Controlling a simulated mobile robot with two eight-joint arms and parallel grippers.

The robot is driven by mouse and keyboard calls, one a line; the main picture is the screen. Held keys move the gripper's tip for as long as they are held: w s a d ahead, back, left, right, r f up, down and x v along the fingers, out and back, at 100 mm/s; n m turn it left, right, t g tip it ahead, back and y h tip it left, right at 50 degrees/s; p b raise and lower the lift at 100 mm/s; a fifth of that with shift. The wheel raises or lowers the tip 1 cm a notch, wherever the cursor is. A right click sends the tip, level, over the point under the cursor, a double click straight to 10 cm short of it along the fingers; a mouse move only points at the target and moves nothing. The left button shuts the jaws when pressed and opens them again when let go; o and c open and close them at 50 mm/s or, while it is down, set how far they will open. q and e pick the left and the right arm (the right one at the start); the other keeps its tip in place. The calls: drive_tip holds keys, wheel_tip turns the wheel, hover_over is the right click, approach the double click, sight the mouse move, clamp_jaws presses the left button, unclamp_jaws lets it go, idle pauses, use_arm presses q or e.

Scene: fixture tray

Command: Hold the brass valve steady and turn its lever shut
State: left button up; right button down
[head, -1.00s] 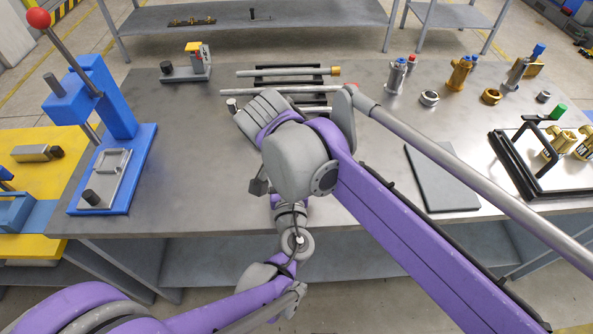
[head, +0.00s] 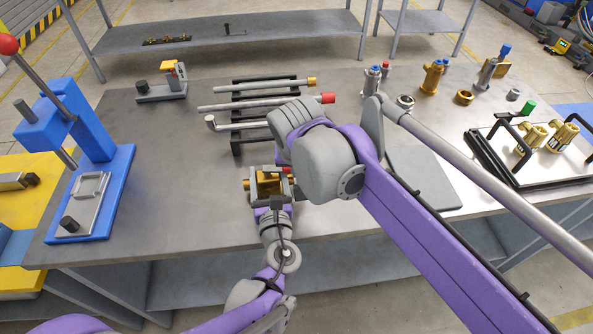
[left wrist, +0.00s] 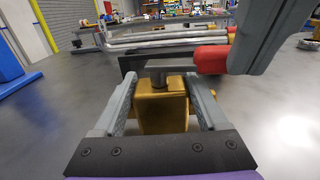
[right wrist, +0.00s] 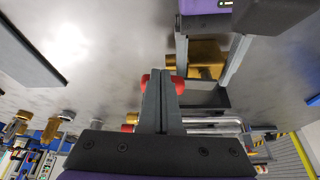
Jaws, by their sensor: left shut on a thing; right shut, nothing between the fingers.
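The brass valve (head: 268,186) is upright near the table's front edge, its yellow block body between my left fingers. My left gripper (left wrist: 163,105) is shut on that body (left wrist: 163,108). The valve's lever (left wrist: 212,60) has a red grip and points right in the left wrist view. My right gripper (right wrist: 162,78) is shut and empty. Its fingertips overlap the red grip (right wrist: 149,82), which shows on both sides of them; I cannot tell whether they touch. In the head view my right forearm and wrist hide most of the right gripper.
A black rack (head: 236,148) with several metal rods lies just behind the valve. A blue press (head: 97,160) stands at left. A grey plate (head: 424,178) and a black-framed fixture (head: 485,160) with brass valves lie at right. The table left of the valve is clear.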

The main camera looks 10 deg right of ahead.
drive_tip(key=shift+s+a, duration=0.15)
drive_tip(key=shift+a, duration=0.65)
drive_tip(key=s+r, duration=0.7)
drive_tip(key=r, duration=0.2)
drive_tip(key=shift+s+a+r, duration=0.2)
drive_tip(key=shift+s+a, duration=0.15)
drive_tip(key=shift+a, duration=0.1)
